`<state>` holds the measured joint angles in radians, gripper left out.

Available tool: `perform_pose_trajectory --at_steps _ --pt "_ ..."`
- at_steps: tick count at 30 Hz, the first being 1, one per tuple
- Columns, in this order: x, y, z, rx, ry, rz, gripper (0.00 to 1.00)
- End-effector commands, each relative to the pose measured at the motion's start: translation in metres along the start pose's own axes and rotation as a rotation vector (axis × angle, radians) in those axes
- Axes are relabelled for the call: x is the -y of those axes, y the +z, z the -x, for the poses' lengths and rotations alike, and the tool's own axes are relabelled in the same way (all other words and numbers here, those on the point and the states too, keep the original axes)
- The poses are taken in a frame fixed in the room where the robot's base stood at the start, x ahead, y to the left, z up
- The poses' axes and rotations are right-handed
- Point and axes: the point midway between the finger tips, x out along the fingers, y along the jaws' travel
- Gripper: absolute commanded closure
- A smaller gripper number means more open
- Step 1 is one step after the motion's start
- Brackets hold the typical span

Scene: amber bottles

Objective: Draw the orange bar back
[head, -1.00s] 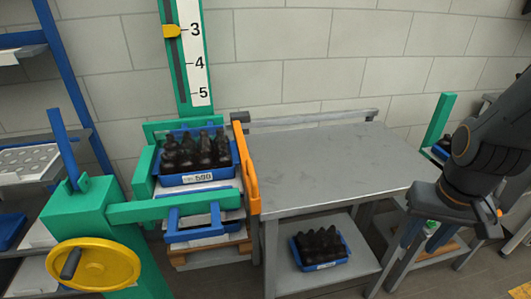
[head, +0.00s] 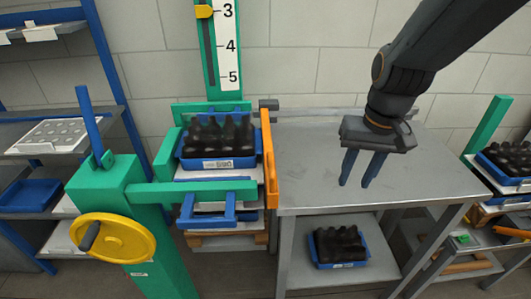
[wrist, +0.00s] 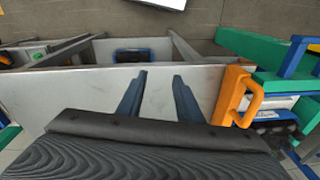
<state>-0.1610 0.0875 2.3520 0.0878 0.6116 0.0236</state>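The orange bar (head: 268,160) stands upright between the green lift frame and the left edge of the grey table (head: 350,195). In the wrist view the orange bar (wrist: 233,98) shows to the right of my fingers, with a handle loop on its side. My gripper (head: 359,184) is above the table, to the right of the bar and apart from it. Its two blue-grey fingers are spread with nothing between them; they also show in the wrist view (wrist: 158,98).
A blue crate of dark bottles (head: 218,143) sits in the lift beside the bar. A yellow handwheel (head: 120,238) is on the green post. Another bottle crate (head: 340,248) is on the table's lower shelf. The tabletop is clear.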

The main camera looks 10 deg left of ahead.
Motion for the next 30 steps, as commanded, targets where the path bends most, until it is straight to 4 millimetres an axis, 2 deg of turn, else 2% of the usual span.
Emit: perform_pose_trajectory --at_steps 1,3,6,10,14,24,30 --pt "0.031 -0.018 0.011 0.011 -0.023 0.031 0.67" --pt "0.070 -0.035 0.025 0.033 -0.055 0.062 0.67" --pt "0.121 -0.049 0.044 0.065 -0.096 0.107 0.67" --pt "0.166 -0.055 0.062 0.096 -0.132 0.147 0.67" --pt "0.182 -0.055 0.064 0.110 -0.145 0.161 0.67" --pt "0.189 -0.048 0.016 0.113 -0.144 0.161 0.67" --pt "0.191 -0.046 -0.004 0.111 -0.144 0.161 0.67"
